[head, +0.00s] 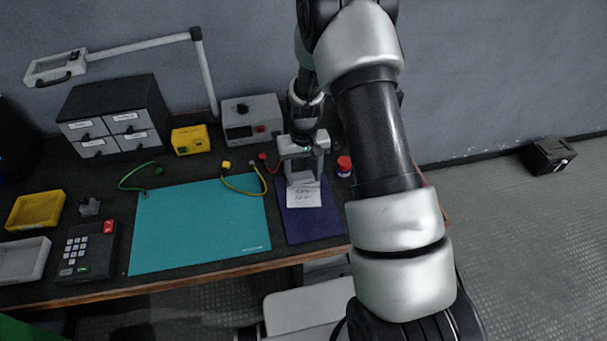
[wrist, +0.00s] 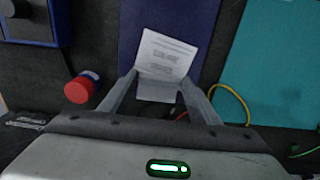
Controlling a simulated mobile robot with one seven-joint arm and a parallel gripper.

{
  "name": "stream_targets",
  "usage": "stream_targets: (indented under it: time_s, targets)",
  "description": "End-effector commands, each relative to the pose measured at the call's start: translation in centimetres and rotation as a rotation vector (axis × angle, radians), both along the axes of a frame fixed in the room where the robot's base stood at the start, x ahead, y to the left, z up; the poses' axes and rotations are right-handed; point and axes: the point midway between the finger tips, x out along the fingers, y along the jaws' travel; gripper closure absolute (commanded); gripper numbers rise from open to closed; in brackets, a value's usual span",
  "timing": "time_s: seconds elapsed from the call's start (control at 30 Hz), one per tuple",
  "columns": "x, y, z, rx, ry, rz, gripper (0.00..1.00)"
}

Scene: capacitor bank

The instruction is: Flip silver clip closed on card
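A white card (head: 304,196) with printed lines lies on the dark blue mat (head: 312,226); it also shows in the wrist view (wrist: 166,54). A grey, silver-looking clip plate (wrist: 157,90) sits at the card's edge nearest my gripper in the wrist view. In the head view the clip (head: 302,178) is partly hidden by my gripper. My gripper (head: 303,168) points down over the clip end of the card. Its fingers, also in the wrist view (wrist: 159,78), are spread apart, one on each side of the clip, with nothing clamped. Whether they touch the clip I cannot tell.
A red-capped jar (head: 344,164) stands right of my gripper. A grey instrument box (head: 252,119) is behind it, and a yellow cable (head: 242,186) runs to the left. The teal mat (head: 200,225) is mostly clear. A keypad (head: 86,250) sits farther left.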

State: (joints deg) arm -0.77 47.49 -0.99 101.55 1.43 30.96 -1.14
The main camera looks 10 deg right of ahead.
Motion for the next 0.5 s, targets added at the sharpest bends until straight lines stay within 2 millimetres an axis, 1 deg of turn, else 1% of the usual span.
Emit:
stream_targets:
  time_s: [0.03, 0.1, 0.27, 0.5]
  targets:
    - [0.0, 0.0, 0.0, 0.0, 0.0, 0.0, 0.55]
    - [0.0, 0.0, 0.0, 0.0, 0.0, 0.0, 0.66]
    - [-0.2, 0.0, -0.5, 0.0, -0.026, 0.0, 0.66]
    - [-1.0, 0.0, -1.8, 0.001, -0.207, 0.0, 0.66]
